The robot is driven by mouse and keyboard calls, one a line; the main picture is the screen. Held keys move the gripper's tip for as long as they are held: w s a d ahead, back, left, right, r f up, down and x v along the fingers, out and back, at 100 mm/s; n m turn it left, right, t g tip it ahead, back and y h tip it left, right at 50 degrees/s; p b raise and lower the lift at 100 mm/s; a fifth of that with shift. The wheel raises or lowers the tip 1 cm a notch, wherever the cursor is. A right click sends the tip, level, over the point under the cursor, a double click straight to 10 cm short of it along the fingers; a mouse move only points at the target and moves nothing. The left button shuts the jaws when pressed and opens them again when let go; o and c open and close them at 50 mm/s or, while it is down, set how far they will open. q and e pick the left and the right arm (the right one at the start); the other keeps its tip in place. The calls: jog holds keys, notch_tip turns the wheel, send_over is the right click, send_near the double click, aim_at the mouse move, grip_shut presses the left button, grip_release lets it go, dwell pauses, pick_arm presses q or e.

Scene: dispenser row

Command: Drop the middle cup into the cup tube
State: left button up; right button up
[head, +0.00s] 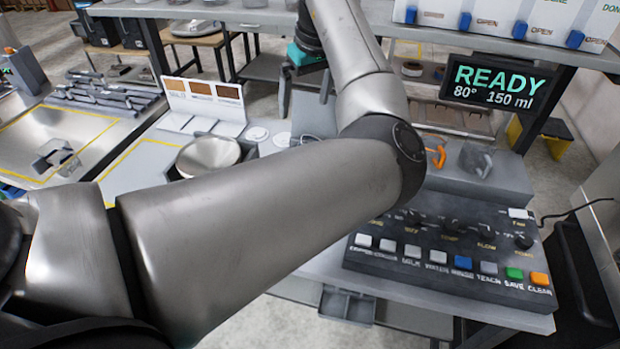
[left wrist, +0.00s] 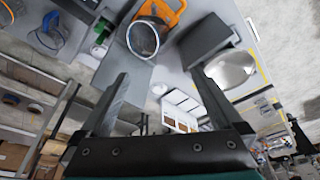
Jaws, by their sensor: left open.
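My left gripper (left wrist: 162,76) is open and empty in the left wrist view, its two fingers spread wide. In the head view only its teal wrist part (head: 305,57) shows clearly, near the top centre behind my arm. A clear round-rimmed vessel (left wrist: 143,39) stands beyond the fingertips, apart from them, with an orange part (left wrist: 165,15) behind it. A bluish clear vessel (left wrist: 48,36) is at the upper left. I cannot tell which is the middle cup. The cup tube is not identifiable. My right gripper is out of view.
A button panel (head: 450,250) and a READY display (head: 496,82) are at the right in the head view. A round metal bowl (head: 208,156) and a white sample card (head: 203,100) are left of centre. My left arm hides the middle counter.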

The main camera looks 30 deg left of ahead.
pick_arm(q)
jog(key=v, duration=0.8)
jog(key=shift+r, duration=0.25)
jog(key=shift+f, duration=0.1)
